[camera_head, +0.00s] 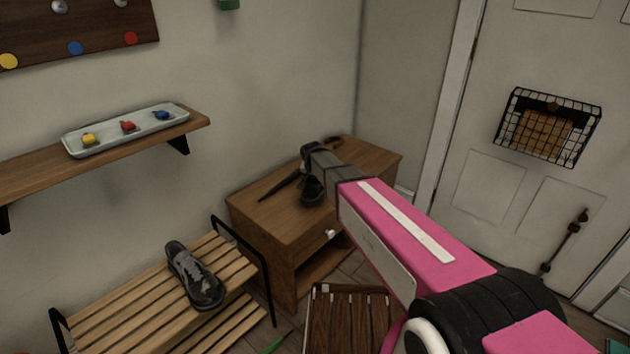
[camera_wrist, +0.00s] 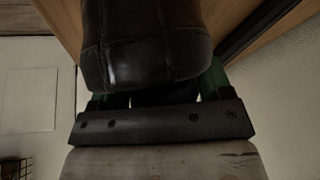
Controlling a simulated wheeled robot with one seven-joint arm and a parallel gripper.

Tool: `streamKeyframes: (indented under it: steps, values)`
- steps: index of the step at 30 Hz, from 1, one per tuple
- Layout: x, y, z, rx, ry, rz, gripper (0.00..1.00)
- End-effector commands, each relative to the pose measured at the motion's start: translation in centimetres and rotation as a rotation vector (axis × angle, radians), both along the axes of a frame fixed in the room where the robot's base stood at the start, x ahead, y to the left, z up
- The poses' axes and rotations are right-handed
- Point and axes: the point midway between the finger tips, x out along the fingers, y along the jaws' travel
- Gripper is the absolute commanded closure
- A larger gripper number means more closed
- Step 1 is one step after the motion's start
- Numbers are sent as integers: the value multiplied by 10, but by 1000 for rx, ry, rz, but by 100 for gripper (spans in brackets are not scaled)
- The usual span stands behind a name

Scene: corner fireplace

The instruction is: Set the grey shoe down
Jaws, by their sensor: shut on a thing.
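A grey and black shoe (camera_head: 195,276) with pale laces lies on the slatted wooden bench (camera_head: 137,304) at lower left, well apart from my gripper. My gripper (camera_head: 312,180) is over the top of the wooden cabinet (camera_head: 282,215). In the wrist view, my gripper (camera_wrist: 155,98) is shut on a dark, leather-like thing (camera_wrist: 145,45) with a rounded end, perhaps a shoe. Its far part is out of the picture. In the head view my arm hides much of it, and I cannot tell whether it touches the cabinet top.
A wall shelf (camera_head: 195,122) holds a tray (camera_head: 75,143) with several small coloured things. A slatted wooden stool or chair (camera_head: 350,318) stands in front of the cabinet. A wire basket (camera_head: 510,125) hangs on the white door (camera_head: 490,185) at right. The bench has bare slats left of the shoe.

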Motion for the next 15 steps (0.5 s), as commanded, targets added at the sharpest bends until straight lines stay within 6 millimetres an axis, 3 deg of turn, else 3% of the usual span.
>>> streamKeyframes:
  steps: [11,12,14,15]
  values:
    - [0,0,-7,0,-1,0,64]
    - [0,0,-8,-1,0,0,25]
    - [0,0,-8,0,0,0,5]
    - [0,0,-8,0,0,0,2]
